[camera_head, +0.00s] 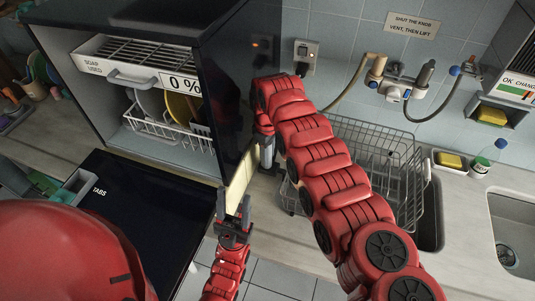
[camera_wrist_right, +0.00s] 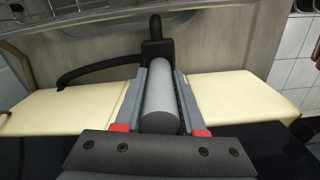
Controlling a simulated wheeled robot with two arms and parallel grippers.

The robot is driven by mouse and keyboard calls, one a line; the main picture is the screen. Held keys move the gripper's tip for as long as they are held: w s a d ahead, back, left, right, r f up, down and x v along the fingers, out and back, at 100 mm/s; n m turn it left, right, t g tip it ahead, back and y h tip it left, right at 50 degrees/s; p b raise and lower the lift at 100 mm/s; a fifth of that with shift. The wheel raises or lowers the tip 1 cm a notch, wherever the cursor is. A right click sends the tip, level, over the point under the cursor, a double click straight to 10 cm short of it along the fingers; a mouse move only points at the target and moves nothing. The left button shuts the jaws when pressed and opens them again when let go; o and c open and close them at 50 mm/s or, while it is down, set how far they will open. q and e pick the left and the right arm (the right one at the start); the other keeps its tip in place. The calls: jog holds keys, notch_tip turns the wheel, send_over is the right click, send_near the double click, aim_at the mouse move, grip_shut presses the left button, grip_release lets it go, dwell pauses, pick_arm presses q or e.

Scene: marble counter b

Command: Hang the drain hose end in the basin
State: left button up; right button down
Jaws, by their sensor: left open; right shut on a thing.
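My right gripper (camera_wrist_right: 160,76) is shut on a grey cylinder, which looks like the drain hose end (camera_wrist_right: 160,105). A black fitting and a thin black hose lie beyond it. In the head view the hose end (camera_head: 267,157) is upright beside the dishwasher's dark side panel, left of the basin. My right arm hides much of it. My left gripper (camera_head: 236,213) is open, just below a cream strip (camera_head: 240,180) at the counter edge; I cannot tell if they touch.
The dishwasher's open black door (camera_head: 140,215) is at left. Taps (camera_head: 395,80) and hoses run along the tiled wall. A second, pale basin (camera_head: 515,215) is at far right.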

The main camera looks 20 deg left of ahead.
jog(key=shift+b, duration=0.55)
dwell(0.7)
jog(key=shift+f+b, duration=2.6)
jog(key=shift+f, duration=0.2)
jog(key=shift+c, duration=2.1)
grip_release()
notch_tip(320, 180, up, 9)
jog(key=shift+b, duration=0.95)
notch_tip(320, 180, up, 8)
jog(key=p, duration=0.4)
jog(key=shift+f, duration=0.25)
jog(key=shift+r+p, duration=0.5)
jog(key=shift+p, duration=0.2)
